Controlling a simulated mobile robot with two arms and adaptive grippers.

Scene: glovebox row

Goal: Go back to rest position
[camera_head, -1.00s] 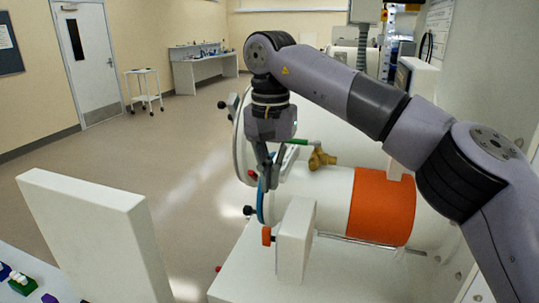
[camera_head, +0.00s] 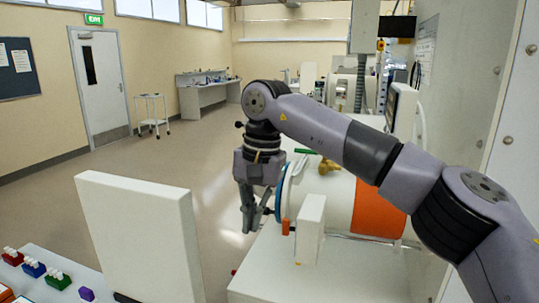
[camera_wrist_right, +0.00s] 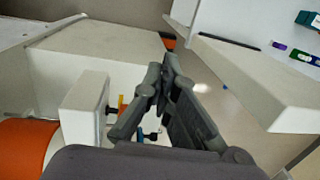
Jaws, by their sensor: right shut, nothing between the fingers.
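My right gripper (camera_head: 248,222) hangs from the right arm, fingers pointing down, to the left of the blue-rimmed end (camera_head: 283,190) of the white cylinder. Its fingers are shut with nothing between them. In the right wrist view the gripper (camera_wrist_right: 163,72) shows its fingertips together, over the gap between two white blocks. My left gripper is in neither view.
The white cylinder (camera_head: 335,205) has an orange band (camera_head: 375,212) and a brass valve (camera_head: 328,167) on top. A small white upright block (camera_head: 310,228) and a larger white panel (camera_head: 140,235) flank the gripper. Coloured racks (camera_head: 33,268) stand lower left. Open floor lies beyond.

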